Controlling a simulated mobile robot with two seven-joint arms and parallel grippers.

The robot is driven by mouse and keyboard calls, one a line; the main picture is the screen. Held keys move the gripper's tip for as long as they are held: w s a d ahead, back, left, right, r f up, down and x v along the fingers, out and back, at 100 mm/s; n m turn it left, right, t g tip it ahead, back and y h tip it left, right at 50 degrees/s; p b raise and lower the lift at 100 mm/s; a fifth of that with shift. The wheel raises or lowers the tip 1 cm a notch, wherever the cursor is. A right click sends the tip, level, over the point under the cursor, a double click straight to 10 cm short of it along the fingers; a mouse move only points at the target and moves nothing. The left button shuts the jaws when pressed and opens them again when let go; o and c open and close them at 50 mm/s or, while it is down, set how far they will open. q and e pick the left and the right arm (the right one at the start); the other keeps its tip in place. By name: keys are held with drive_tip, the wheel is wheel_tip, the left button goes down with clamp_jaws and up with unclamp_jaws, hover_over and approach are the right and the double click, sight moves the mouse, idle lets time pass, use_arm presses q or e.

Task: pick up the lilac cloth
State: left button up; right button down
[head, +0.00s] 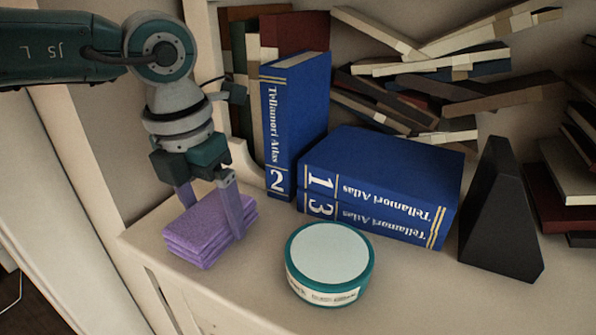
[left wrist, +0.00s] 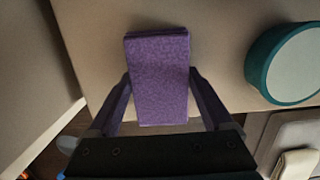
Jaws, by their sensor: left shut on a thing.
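The lilac cloth (head: 195,232) is a folded, layered block at the left front corner of the shelf in the head view. My left gripper (head: 213,215) comes down from above with one finger on each side of the cloth and is shut on it. In the left wrist view the cloth (left wrist: 160,78) lies between the two fingers of the left gripper (left wrist: 160,95). I cannot tell whether the cloth still touches the shelf. My right gripper is in neither view.
A round teal tin (head: 326,262) stands right of the cloth. Blue atlas volumes stand upright (head: 295,120) and lie stacked (head: 385,175) behind it. A black wedge-shaped object (head: 502,215) is at the right. Several books (head: 450,70) lean in a heap behind. The shelf's front edge is close to the cloth.

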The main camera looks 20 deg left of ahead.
sight(212, 211)
use_arm(q)
drive_tip(key=c, duration=0.4)
drive_tip(key=shift+r, duration=0.1)
wheel_tip(212, 211, up, 20)
drive_tip(key=shift+f+p, duration=0.1)
drive_tip(key=shift+p, duration=1.1)
